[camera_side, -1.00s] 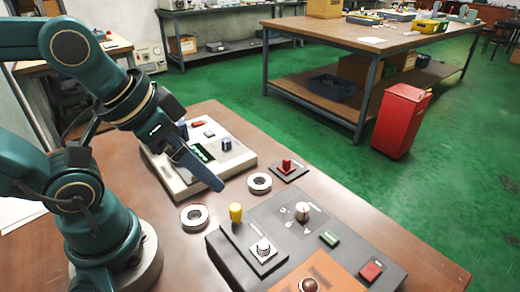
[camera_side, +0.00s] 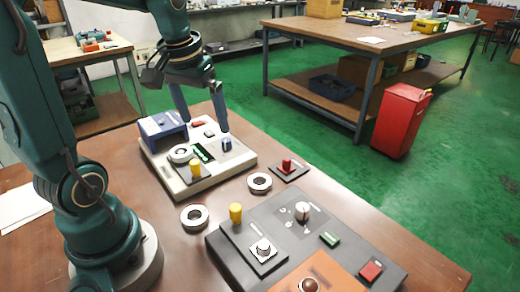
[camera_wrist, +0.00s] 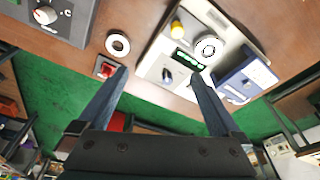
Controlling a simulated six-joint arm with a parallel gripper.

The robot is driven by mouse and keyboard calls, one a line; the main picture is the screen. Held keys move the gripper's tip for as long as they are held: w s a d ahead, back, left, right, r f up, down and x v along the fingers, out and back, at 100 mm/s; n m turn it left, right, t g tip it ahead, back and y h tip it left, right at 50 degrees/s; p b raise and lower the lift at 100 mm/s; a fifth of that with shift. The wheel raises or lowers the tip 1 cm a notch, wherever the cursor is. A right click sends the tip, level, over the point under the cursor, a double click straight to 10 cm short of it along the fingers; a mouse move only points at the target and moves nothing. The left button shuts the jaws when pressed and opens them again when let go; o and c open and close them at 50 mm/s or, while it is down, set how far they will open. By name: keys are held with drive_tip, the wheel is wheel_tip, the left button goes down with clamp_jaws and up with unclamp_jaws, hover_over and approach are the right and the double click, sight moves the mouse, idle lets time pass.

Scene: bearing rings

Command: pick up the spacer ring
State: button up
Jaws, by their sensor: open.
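Several similar pale rings with dark centres are in view; I cannot tell which is the spacer ring. In the side view one ring (camera_side: 194,217) lies on the table, and another ring (camera_side: 260,182) lies farther back, beside the red-button block; it also shows in the wrist view (camera_wrist: 109,45). A third ring (camera_side: 181,154) is on the cream panel (camera_side: 176,181); it also shows in the wrist view (camera_wrist: 199,52). My gripper (camera_side: 205,126) is above the back of the panel, with its fingers apart, empty. In the wrist view my gripper (camera_wrist: 158,75) spans part of the panel.
A yellow peg (camera_side: 195,170) and a blue box (camera_side: 162,131) stand on the cream panel. Another yellow peg (camera_side: 235,212) stands by a dark grey console (camera_side: 225,248). A red button block (camera_side: 288,168) is right of the back ring.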

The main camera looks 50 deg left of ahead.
sight(181, 152)
drive_tip(key=s+a+f+n, duration=0.1)
drive_tip(key=a+f, duration=0.1)
drive_tip(key=a, duration=0.1)
drive_tip(key=a+f+n+g, duration=0.1)
drive_tip(key=a+f, duration=0.1)
drive_tip(key=a, duration=0.1)
drive_tip(key=s+a+f+n+g+h, duration=0.1)
drive_tip(key=a+f+n, duration=0.1)
drive_tip(key=a, duration=0.1)
drive_tip(key=shift+s+a, duration=0.2)
drive_tip(key=shift+s, duration=0.15)
drive_tip(key=shift+s+a+f, duration=0.1)
drive_tip(key=shift+f, duration=2.5)
